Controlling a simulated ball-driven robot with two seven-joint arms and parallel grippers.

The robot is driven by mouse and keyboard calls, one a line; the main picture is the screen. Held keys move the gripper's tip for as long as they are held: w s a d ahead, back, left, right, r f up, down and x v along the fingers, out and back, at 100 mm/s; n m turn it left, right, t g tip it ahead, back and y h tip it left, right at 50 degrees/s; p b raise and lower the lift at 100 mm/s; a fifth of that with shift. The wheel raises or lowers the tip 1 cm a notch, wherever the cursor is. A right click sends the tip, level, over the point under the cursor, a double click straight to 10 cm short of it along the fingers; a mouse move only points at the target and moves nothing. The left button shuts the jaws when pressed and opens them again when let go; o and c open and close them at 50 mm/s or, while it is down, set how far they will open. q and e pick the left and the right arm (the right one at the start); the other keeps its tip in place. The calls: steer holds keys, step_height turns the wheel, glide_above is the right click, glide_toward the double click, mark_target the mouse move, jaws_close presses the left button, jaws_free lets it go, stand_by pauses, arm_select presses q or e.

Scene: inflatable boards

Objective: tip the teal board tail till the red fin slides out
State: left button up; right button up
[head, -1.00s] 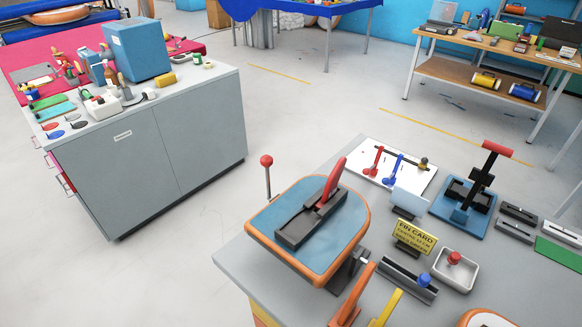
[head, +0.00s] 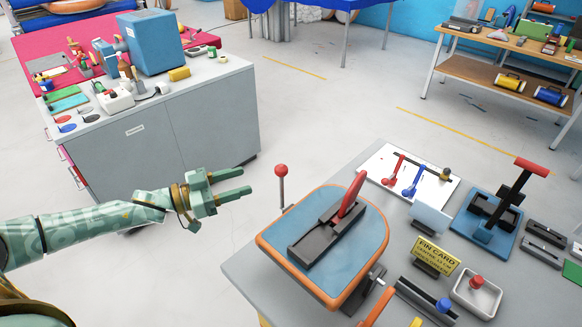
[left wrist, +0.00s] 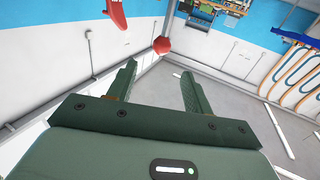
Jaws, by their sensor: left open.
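The board tail (head: 362,243), teal-blue on top with an orange rim, sits tilted at the near left corner of the grey bench. A dark fin box (head: 318,238) lies along its top, and the red fin (head: 352,194) stands up in the box's far end. The red fin also shows in the left wrist view (left wrist: 115,18). A lever with a red ball knob (head: 281,170) stands at the board's left; the knob shows in the left wrist view (left wrist: 161,45) beyond the fingertips. My left gripper (head: 247,181) is open and empty, left of the knob and apart from it. My right gripper is out of view.
On the bench are a yellow fin card (head: 436,257), a white tray (head: 477,291), a blue-based press (head: 487,217) and a white panel with levers (head: 440,188). A grey cabinet (head: 165,150) stands behind my left arm. Open floor lies between cabinet and bench.

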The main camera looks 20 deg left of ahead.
arm_select(q)
steer(key=x, duration=1.3)
steer(key=shift+w+b, duration=0.15)
steer(key=shift+b, duration=0.25)
steer(key=shift+f, duration=0.1)
